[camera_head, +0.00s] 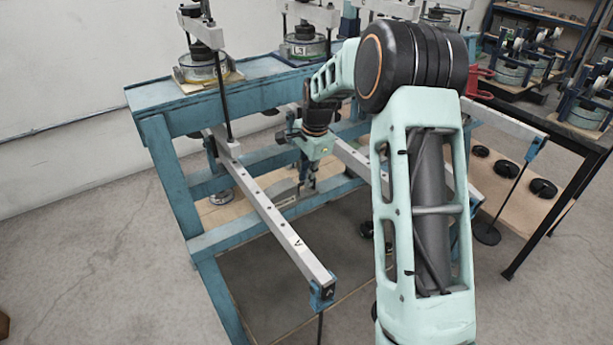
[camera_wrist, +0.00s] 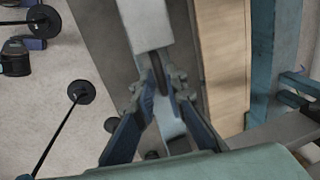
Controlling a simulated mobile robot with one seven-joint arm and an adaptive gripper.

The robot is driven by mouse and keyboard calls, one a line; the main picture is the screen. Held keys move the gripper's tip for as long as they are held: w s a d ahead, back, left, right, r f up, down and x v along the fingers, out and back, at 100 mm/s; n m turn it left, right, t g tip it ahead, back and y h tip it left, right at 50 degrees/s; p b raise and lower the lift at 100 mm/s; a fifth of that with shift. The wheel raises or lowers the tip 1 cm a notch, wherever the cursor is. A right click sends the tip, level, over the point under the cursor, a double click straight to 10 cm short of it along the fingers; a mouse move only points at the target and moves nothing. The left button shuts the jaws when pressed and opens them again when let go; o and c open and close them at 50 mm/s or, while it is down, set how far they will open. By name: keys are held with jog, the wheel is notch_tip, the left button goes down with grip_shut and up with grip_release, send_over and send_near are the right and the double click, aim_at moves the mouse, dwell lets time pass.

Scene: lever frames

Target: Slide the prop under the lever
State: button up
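In the head view, a grey block that looks like the prop (camera_head: 282,193) sits on the wooden shelf, partly hidden behind the near silver lever (camera_head: 272,214). My gripper (camera_head: 306,190) points down just right of it, beyond that lever. In the wrist view, my fingertips (camera_wrist: 163,88) are close together on either side of a narrow dark piece (camera_wrist: 159,74). It lies at the end of a pale grey block (camera_wrist: 145,22), which may be the prop. I cannot tell whether the fingers press on the dark piece.
The blue frame (camera_head: 169,187) surrounds the work area. A second silver lever (camera_head: 350,157) lies to the right, partly behind my arm. A vertical rod (camera_head: 222,95) meets the near lever. Black round weights (camera_head: 543,188) stand on the right bench.

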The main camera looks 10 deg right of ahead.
aim_at(273, 192)
grip_shut()
jog(key=s+a, duration=0.1)
jog(key=a, duration=0.2)
jog(key=s+a+b, duration=0.1)
jog(key=a, duration=0.2)
jog(key=s+a, duration=0.2)
jog(key=a, duration=0.2)
jog(key=shift+b, duration=0.3)
jog(key=shift+o, duration=2.2)
grip_release()
jog(key=shift+o, duration=0.4)
jog(key=shift+d, duration=0.1)
jog(key=shift+r, duration=0.1)
